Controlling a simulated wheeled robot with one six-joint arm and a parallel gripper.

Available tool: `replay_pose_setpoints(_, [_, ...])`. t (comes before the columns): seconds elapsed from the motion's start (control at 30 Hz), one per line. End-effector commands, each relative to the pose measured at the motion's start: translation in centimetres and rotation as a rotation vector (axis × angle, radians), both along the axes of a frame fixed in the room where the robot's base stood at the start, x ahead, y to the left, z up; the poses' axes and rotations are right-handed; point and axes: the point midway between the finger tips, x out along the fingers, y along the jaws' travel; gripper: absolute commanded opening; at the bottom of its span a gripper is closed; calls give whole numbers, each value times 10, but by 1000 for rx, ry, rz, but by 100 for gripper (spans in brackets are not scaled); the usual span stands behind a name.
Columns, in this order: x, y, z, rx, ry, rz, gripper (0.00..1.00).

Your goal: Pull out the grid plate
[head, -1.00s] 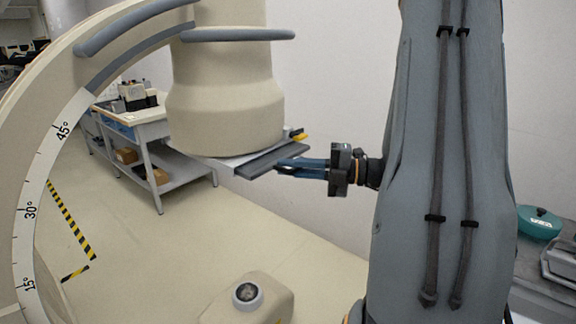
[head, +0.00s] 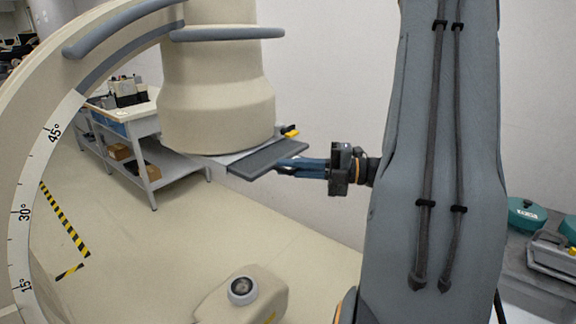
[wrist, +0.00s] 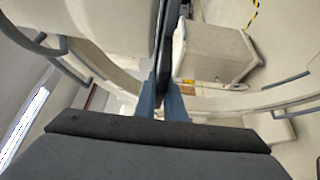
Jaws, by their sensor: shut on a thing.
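The grid plate (head: 262,162) is a flat dark grey slab, roughly level, partly out of a slot under the cream cylindrical housing (head: 217,105). Its inner end is hidden under the housing. My gripper (head: 283,167) is shut on the plate's outer right edge, its blue fingers reaching in from the right. In the wrist view, the plate (wrist: 166,40) appears almost edge-on as a thin dark strip running up from between the fingers (wrist: 160,98).
A curved cream arm with an angle scale (head: 40,160) stands at the left. A cream base with a round knob (head: 243,290) is below on the floor. A bench (head: 140,115) stands behind. Teal-topped items (head: 525,215) sit on a grey surface at right. A small yellow part (head: 291,132) is beside the slot.

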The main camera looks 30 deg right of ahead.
Motion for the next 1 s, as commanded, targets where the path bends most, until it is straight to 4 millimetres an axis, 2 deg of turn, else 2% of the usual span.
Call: replay_pose_setpoints(1.0, [-26,-9,-1,0,4,0,0])
